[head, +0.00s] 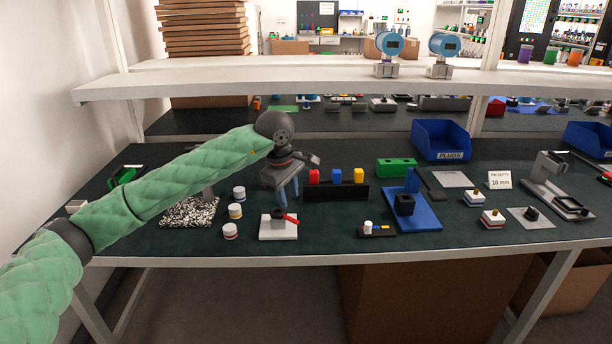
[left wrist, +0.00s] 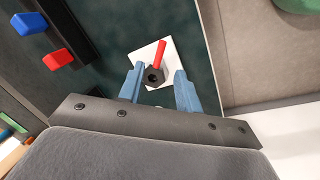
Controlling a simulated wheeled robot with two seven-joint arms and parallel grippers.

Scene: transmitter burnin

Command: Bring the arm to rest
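My left arm in its green quilted sleeve reaches in from the left in the head view. My left gripper (head: 287,190) points down above the dark-topped workbench (head: 320,230). Its two blue fingers also show in the left wrist view (left wrist: 160,88), spread apart with nothing between them. Below and beyond the fingertips is a white square plate (head: 278,232) with a dark socket and a red lever (head: 291,219); the red lever also shows in the left wrist view (left wrist: 160,54). The gripper appears apart from it. My right gripper is in neither view.
A dark rack (head: 336,194) with red, blue and yellow blocks stands just right of the gripper. Several white jars (head: 235,211) stand to its left. A blue fixture (head: 415,212) and a blue PLUGS bin (head: 440,140) are farther right. A white shelf (head: 300,82) spans above the bench.

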